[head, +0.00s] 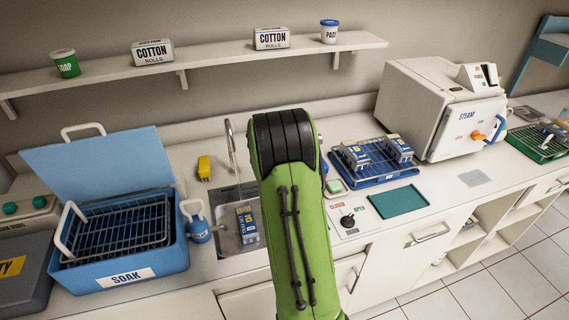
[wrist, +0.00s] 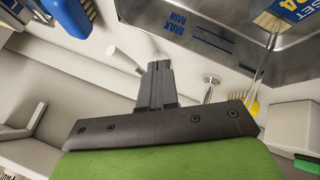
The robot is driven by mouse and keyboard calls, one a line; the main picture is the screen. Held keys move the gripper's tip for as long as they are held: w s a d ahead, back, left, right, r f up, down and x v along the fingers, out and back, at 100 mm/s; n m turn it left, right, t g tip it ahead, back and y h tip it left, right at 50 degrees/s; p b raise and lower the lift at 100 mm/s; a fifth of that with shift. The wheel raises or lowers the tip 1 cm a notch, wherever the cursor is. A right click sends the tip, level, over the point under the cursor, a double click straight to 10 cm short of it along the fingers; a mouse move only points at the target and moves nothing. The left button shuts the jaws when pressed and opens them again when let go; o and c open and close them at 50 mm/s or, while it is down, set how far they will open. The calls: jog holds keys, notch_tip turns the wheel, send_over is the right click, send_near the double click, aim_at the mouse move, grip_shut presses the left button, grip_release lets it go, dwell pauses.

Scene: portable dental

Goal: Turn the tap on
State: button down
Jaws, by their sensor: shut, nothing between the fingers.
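The tap (head: 231,145) is a thin curved metal spout behind the sink (head: 228,243) in the head view, just left of my green arm. Its base and any lever are hard to make out there. My gripper is hidden behind my arm in the head view. In the wrist view my gripper (wrist: 156,80) is shut and empty, with its dark fingers close together. Beyond it are a pale rod with a round end (wrist: 122,57) and a small round-topped metal piece (wrist: 210,82); I cannot tell which belongs to the tap. The sink wall with MAX and MIN marks (wrist: 215,45) is near the fingertips.
A labelled blue cassette (head: 247,225) is in the sink. A blue jug (head: 199,230) and the SOAK tub (head: 125,277) stand to the left, with a yellow item (head: 204,167) behind.

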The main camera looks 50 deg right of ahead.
jog(key=shift+w+d+f, duration=0.3)
jog(key=shift+d, duration=0.6)
jog(key=shift+w+d+f, duration=0.25)
jog(key=shift+d, duration=0.65)
jog(key=shift+w+d+f, duration=0.3)
jog(key=shift+d, duration=0.6)
